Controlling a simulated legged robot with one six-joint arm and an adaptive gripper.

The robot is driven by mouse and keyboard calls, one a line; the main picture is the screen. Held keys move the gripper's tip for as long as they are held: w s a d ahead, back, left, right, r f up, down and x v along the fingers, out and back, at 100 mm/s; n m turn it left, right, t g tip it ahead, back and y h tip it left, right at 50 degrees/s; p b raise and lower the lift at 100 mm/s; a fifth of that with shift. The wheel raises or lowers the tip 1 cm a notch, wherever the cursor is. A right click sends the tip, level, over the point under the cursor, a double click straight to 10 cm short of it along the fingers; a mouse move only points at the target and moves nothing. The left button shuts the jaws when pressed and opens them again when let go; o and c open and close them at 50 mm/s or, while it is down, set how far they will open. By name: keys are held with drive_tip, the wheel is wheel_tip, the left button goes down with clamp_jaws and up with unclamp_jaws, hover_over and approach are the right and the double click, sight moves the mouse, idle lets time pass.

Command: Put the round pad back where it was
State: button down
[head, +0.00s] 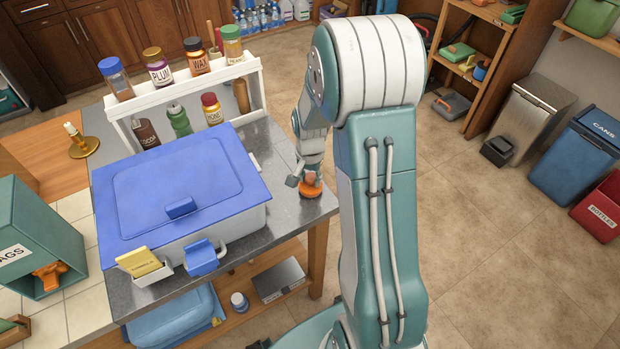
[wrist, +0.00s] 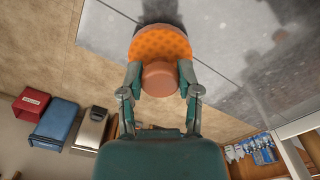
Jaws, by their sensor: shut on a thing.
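The round pad is an orange disc with a dimpled face and a brown knob. It shows in the head view (head: 311,190) near the right edge of the grey worktop (head: 285,215). In the wrist view the pad (wrist: 160,42) is just ahead of the fingers. My gripper (wrist: 160,80) is shut on the pad's brown knob, with one finger on each side. In the head view my gripper (head: 309,179) is at the worktop's right side, partly hidden by my arm. I cannot tell whether the pad touches the worktop.
A blue-lidded bin (head: 215,190) fills the middle of the worktop. A white rack (head: 185,95) of bottles stands behind it. A yellow sponge (head: 138,262) and a blue holder (head: 202,257) are at the front. The worktop strip right of the bin is mostly clear.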

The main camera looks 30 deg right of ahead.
sight(309, 178)
drive_tip(key=shift+f, duration=0.25)
drive_tip(key=shift+a, duration=0.1)
drive_tip(key=shift+c, duration=1.5)
unclamp_jaws()
wheel_tip(309, 178, up, 12)
drive_tip(key=s+a+r+n+t, duration=0.2)
drive_tip(key=s+a+r+n, duration=0.3)
drive_tip(key=s, duration=0.4)
drive_tip(key=s+a+r+n+t, duration=0.3)
drive_tip(key=s+a+r+n, duration=0.2)
drive_tip(key=s, duration=0.5)
wheel_tip(309, 178, up, 4)
drive_tip(key=shift+a+f+t, duration=0.25)
drive_tip(key=shift+a+t, duration=0.05)
drive_tip(key=shift+a, duration=0.95)
